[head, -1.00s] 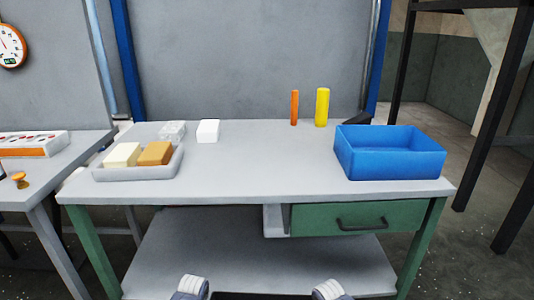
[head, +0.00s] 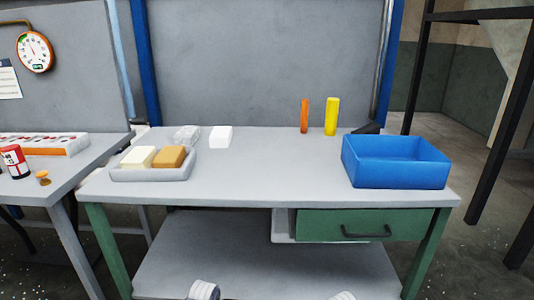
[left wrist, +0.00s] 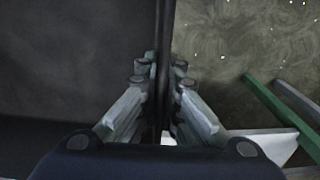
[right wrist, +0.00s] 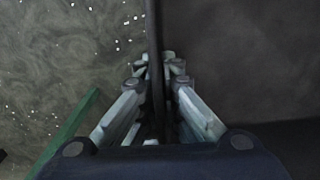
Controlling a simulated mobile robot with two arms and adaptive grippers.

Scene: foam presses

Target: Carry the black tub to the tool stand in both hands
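The black tub shows in the left wrist view (left wrist: 75,60) and in the right wrist view (right wrist: 235,60); the head view does not show it. My left gripper (left wrist: 162,75) has its fingers on both sides of one tub wall, closed on it. My right gripper (right wrist: 157,75) is closed the same way on the opposite wall. The tub's inside looks dark and plain. Its whole shape and tilt cannot be told. A grey-topped table with green legs (head: 265,172) stands ahead; I cannot tell if it is the tool stand.
On the table are a blue bin (head: 395,172), a yellow cylinder (head: 331,117), an orange cylinder (head: 304,116), a white block (head: 220,137) and a tray with two blocks (head: 150,174). The table's middle is clear. Another table (head: 45,186) stands left; a black frame (head: 490,130) stands right.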

